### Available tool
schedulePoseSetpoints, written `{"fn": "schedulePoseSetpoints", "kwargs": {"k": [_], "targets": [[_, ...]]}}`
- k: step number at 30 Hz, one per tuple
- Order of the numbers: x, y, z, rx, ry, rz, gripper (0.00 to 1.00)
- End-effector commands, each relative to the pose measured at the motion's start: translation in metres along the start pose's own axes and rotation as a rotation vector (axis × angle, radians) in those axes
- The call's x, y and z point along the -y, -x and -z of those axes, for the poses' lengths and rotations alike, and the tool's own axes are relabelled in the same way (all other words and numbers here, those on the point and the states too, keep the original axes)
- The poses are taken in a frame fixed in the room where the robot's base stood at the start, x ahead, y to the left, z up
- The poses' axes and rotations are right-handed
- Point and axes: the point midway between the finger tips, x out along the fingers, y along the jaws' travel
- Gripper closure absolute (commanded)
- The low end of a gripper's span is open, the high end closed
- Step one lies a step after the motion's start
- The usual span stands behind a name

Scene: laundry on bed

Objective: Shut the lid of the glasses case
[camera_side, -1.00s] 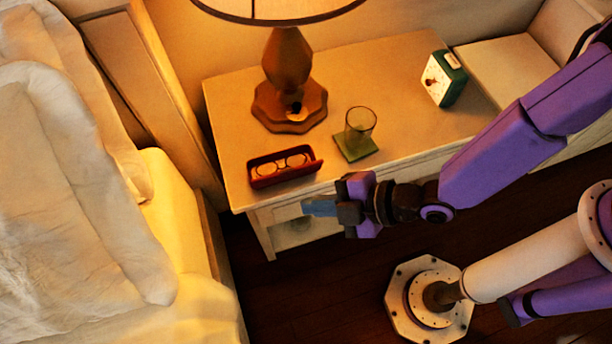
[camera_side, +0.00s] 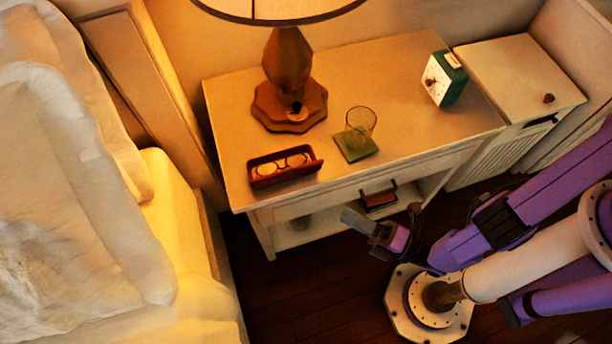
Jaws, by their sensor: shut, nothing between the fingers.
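The glasses case (camera_side: 285,179) is a red box on the front left part of the nightstand top. Glasses (camera_side: 282,164) with pale round lenses lie in it. The case stands open, and its lid seems tipped outward along the front right side; the exact lid angle is hard to tell. My gripper (camera_side: 346,215) is shut and empty. It is in front of the nightstand, below the level of its top, to the right of and apart from the case.
A lamp (camera_side: 288,90) stands behind the case. A glass (camera_side: 360,124) on a green coaster (camera_side: 356,149) is to its right. A green clock (camera_side: 445,78) is at the far right. The drawer handle (camera_side: 378,197) sticks out from the nightstand (camera_side: 420,120) front near my gripper.

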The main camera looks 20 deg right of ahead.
Motion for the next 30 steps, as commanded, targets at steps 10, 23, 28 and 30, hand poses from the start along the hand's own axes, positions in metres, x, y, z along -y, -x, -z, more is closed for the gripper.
{"fn": "schedulePoseSetpoints", "kwargs": {"k": [10,23,28,30], "targets": [[0.000,-0.057,-0.001,0.006,-0.006,0.000,1.00],[0.000,-0.117,-0.021,0.004,-0.002,0.001,1.00],[0.000,-0.123,-0.028,0.001,-0.003,0.002,1.00],[0.000,-0.124,-0.029,0.000,-0.003,0.002,1.00]]}}
